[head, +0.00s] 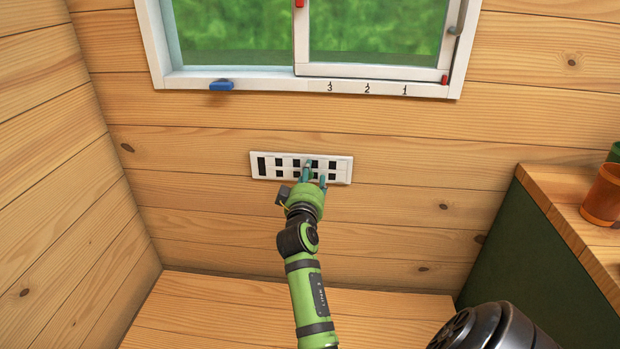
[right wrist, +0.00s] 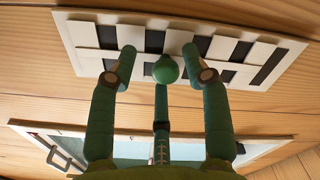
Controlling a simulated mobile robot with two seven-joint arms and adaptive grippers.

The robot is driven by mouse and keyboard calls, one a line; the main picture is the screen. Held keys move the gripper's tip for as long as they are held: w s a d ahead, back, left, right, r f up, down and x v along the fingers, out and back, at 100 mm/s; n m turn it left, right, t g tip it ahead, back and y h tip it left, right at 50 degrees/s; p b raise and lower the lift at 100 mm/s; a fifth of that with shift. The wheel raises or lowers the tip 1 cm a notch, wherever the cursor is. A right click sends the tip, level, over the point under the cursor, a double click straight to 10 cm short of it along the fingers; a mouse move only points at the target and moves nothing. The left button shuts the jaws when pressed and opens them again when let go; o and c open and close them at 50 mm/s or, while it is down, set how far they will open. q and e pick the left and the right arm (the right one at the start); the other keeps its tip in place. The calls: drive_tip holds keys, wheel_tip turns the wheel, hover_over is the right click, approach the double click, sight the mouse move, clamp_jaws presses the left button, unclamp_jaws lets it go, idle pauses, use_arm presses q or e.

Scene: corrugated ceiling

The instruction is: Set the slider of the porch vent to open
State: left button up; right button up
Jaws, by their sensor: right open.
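The porch vent (head: 343,179) is a white plate with dark openings, set low on the wood wall under the window. It fills the top of the right wrist view (right wrist: 80,35); white slats partly cover its openings. My right gripper (head: 315,176) is open, its fingers reaching up to the right half of the vent. In the right wrist view, two fingertips (right wrist: 158,52) stand apart before the vent. A round green knob (right wrist: 166,69) shows between them; I cannot tell if it belongs to the slider or to my third finger. Contact is unclear. My left gripper is not seen.
A window (head: 225,82) with a white frame is above the vent, with a blue piece (head: 221,86) on its sill and numbers 3, 2, 1. A wooden bench (head: 200,310) lies below. A counter (head: 570,215) with an orange cup (head: 602,195) stands at right.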

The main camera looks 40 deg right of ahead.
wheel_tip(320, 180, up, 10)
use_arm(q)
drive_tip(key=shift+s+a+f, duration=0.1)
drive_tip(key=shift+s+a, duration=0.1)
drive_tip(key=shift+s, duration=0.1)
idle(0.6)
